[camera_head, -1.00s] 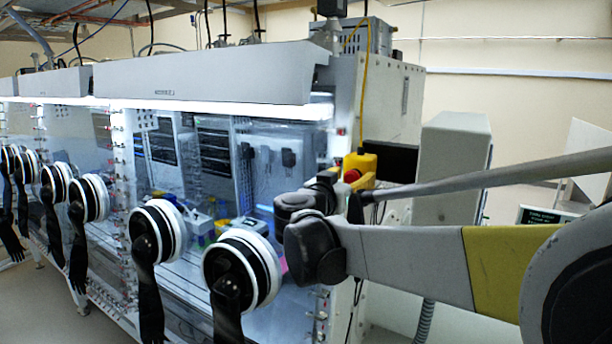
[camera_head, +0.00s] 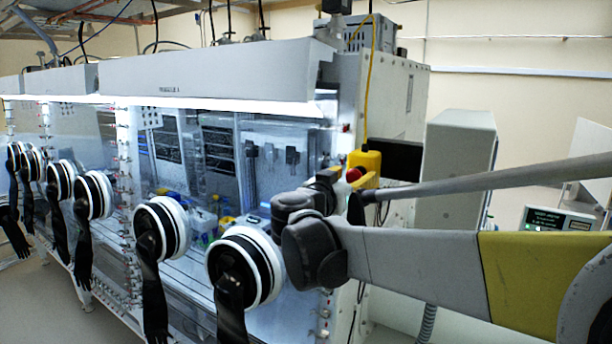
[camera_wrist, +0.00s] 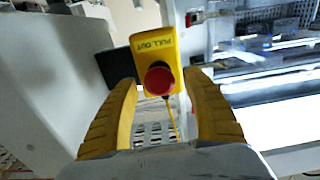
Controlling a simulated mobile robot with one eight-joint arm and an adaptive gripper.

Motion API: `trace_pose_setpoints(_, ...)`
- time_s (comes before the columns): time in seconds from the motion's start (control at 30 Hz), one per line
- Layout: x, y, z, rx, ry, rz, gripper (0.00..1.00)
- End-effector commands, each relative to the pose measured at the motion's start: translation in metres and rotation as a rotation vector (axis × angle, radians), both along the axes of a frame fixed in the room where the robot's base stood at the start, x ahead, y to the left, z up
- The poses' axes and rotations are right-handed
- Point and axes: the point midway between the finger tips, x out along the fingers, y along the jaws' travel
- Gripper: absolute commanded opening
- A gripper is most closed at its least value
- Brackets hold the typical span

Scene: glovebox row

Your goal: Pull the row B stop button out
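The stop button is a red round knob (camera_wrist: 159,80) on a yellow box (camera_wrist: 153,45) whose label reads "PULL OUT", upside down in the wrist view. In the head view the red knob (camera_head: 354,174) and the yellow box (camera_head: 369,165) sit at the right end of the glovebox, just past my arm's end. My gripper (camera_wrist: 163,95) is open in the wrist view, its two yellow fingers apart to either side. The knob appears between the fingertips, a little ahead; I see no contact.
The glovebox row (camera_head: 220,90) with black gloves on white round ports (camera_head: 245,268) fills the left and middle. A dark screen (camera_head: 395,160) and a grey cabinet (camera_head: 458,180) stand right of the yellow box. A yellow cable (camera_head: 368,80) runs up from it.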

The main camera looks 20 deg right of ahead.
Motion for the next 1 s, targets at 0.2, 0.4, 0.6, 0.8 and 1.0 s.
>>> trace_pose_setpoints(0.2, 0.0, 0.001, 0.0, 0.0, 0.0, 0.0, 0.57)
trace_pose_setpoints(0.4, -0.014, 0.02, 0.0, -0.001, -0.001, 0.004, 0.57)
trace_pose_setpoints(0.6, -0.042, 0.056, 0.0, -0.001, -0.001, 0.006, 0.57)
trace_pose_setpoints(0.8, -0.065, 0.085, 0.0, -0.001, -0.001, 0.004, 0.57)
trace_pose_setpoints(1.0, -0.074, 0.096, 0.0, -0.001, -0.001, 0.001, 0.57)
